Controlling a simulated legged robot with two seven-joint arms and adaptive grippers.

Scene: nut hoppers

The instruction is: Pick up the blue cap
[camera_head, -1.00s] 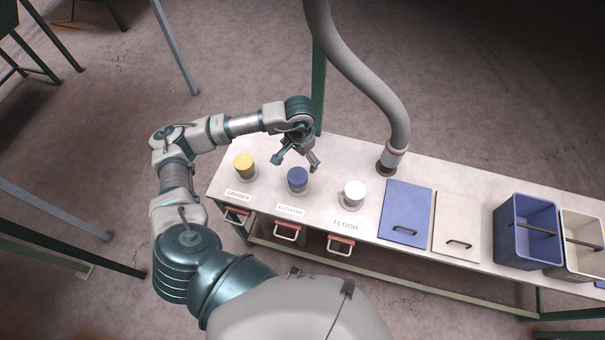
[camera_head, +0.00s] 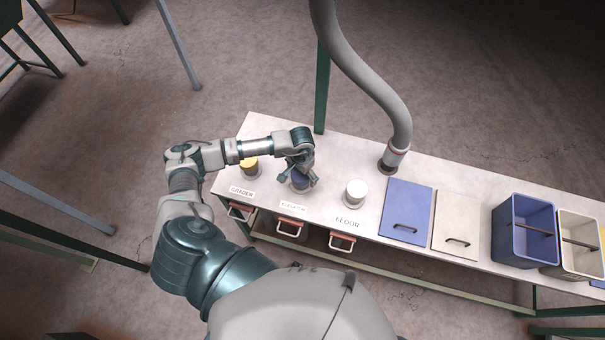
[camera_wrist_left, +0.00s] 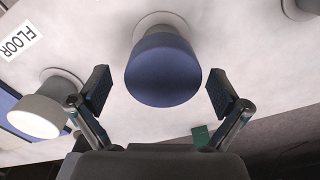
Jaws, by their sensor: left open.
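The blue cap (camera_head: 299,182) stands on the white bench above the ELEVATOR label, partly hidden by my left gripper (camera_head: 301,176) in the head view. In the left wrist view the blue cap (camera_wrist_left: 163,70) sits upright on its pale round base, between the two fingers of my left gripper (camera_wrist_left: 158,92). The fingers are spread, with a gap on each side of the cap. They do not appear to touch it. My right gripper is not in view.
A white cap (camera_head: 356,190) stands to the right. A grey hose (camera_head: 385,95) meets the bench farther right, near a blue lid (camera_head: 406,208) and a blue bin (camera_head: 528,232).

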